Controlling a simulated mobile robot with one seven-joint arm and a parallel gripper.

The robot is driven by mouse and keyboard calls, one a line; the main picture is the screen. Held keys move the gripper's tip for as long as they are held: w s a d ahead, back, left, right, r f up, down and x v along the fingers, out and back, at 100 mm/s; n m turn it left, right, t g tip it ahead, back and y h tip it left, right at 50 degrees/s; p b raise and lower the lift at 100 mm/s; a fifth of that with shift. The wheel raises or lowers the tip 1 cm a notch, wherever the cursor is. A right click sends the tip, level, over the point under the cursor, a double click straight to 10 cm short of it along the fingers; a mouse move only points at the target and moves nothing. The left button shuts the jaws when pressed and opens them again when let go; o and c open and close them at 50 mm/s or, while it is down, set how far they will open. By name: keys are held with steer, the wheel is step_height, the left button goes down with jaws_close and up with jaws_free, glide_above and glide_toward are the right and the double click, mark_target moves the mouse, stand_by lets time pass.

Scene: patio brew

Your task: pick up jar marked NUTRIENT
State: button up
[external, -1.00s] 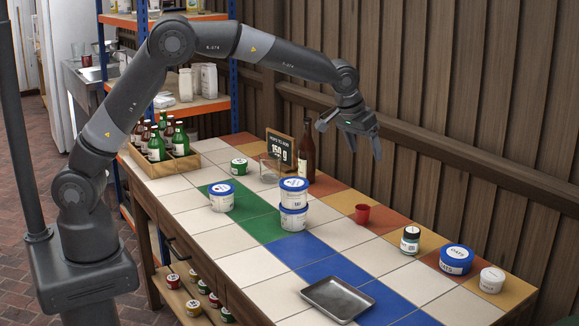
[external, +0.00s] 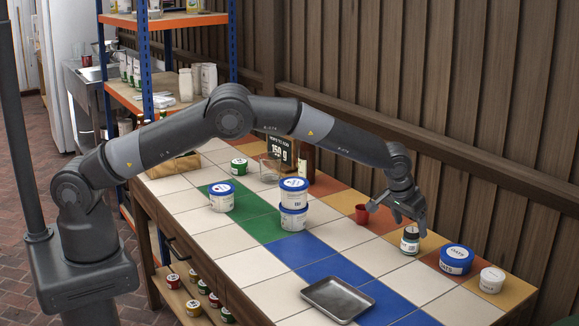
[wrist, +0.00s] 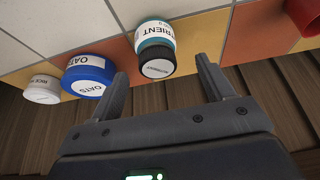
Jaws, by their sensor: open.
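The jar marked NUTRIENT (external: 409,241) stands upright on the tiled table towards its right end. It has a dark lid and a white label with a teal edge. In the wrist view the NUTRIENT jar (wrist: 155,48) lies ahead, between the lines of the two fingers, and its label is readable. My gripper (external: 399,217) is just above the jar in the external view. In the wrist view my gripper (wrist: 163,88) is open and empty, with the jar just beyond its fingertips.
The blue-lidded OATS tub (external: 456,259) and a small white tub (external: 492,280) stand to the right of the jar. A red cup (external: 362,214) stands to its left. Stacked tubs (external: 293,205) and a metal tray (external: 338,299) are on the table. A wooden wall (external: 480,130) runs behind.

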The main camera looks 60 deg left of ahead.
mark_target(412, 230)
steer(key=shift+x, duration=2.8)
steer(key=shift+d, duration=0.1)
steer(key=shift+s, duration=0.1)
steer(key=c, duration=1)
steer(key=shift+c, duration=0.7)
steer(key=shift+r, duration=0.15)
